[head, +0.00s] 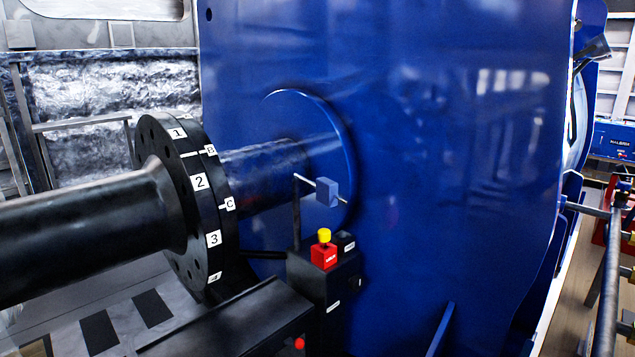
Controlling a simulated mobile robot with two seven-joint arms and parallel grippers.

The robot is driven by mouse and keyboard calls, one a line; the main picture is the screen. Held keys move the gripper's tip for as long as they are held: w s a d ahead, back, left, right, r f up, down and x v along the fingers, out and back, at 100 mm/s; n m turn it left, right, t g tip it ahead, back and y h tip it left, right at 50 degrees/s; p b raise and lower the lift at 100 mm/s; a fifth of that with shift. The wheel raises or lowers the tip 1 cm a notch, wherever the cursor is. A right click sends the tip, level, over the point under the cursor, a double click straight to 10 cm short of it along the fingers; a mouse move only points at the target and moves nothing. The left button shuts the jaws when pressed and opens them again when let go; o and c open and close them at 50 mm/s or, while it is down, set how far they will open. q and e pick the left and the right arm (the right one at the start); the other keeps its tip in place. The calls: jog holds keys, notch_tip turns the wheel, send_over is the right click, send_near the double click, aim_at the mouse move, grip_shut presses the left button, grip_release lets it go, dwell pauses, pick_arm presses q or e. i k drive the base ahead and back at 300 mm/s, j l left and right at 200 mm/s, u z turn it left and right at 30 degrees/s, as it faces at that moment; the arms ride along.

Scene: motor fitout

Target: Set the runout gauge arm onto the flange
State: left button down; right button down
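The black flange (207,228) is in the middle left, on the end of a thick dark shaft (85,230). White labels 1, 2, 3 and 4 run down its face, with B and C on the rim behind. A gauge stand with a black box base (325,285) is right of the flange. Its thin post (296,215) carries a sloping gauge arm (306,182) with a grey-blue block (327,191). In this view the arm appears apart from the flange rim, to its right. A short dark rod (262,254) reaches from the base toward the flange. Neither gripper is visible.
A large blue motor housing (450,180) fills the middle and right. A dark beam (230,325) runs below the flange. Metal rails (606,290) stand at the right edge.

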aim_at(327, 189)
jog(key=i+j, duration=0.2)
jog(key=i, duration=0.25)
jog(key=i+j+z, duration=0.15)
jog(key=i, duration=0.3)
jog(key=j+z, duration=0.1)
jog(key=z, duration=1.1)
